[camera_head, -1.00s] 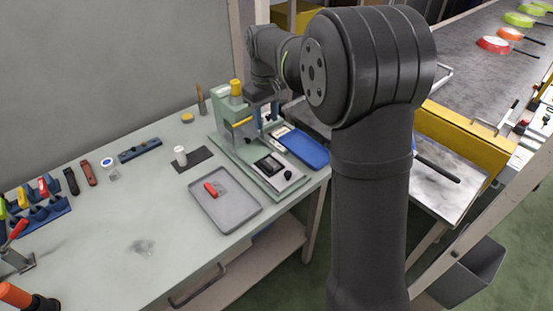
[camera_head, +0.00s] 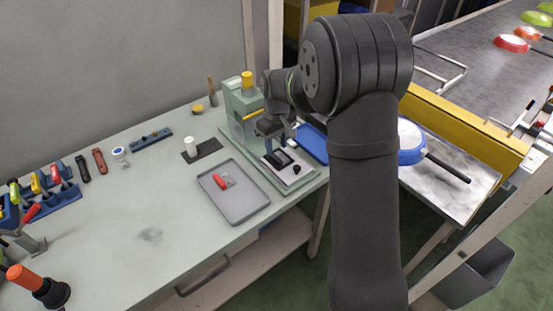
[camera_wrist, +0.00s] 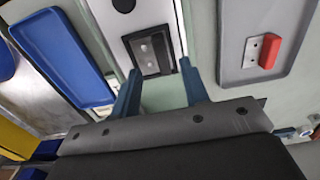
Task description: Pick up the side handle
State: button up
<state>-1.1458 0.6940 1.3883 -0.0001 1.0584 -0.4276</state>
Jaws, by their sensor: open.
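A small red side handle (camera_head: 221,181) with a light metal plate lies in the grey tray (camera_head: 232,207) on the bench. In the wrist view the red handle (camera_wrist: 269,50) and its plate sit in the tray (camera_wrist: 226,35) at the upper right. My gripper (camera_head: 272,135) hangs above the green fixture (camera_head: 292,184), behind and to the right of the tray. In the wrist view its two blue-grey fingers (camera_wrist: 160,68) are apart with nothing held between them.
The press column (camera_head: 240,110) stands close to my gripper. A blue tray (camera_head: 312,145) lies behind the fixture. A blue pan (camera_head: 411,150) rests on the side table.

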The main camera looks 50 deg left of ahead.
aim_at(275, 157)
jog(key=f, duration=0.4)
jog(key=shift+a+f, duration=0.3)
jog(key=shift+f, duration=0.05)
grip_shut()
jog(key=shift+r, duration=0.1)
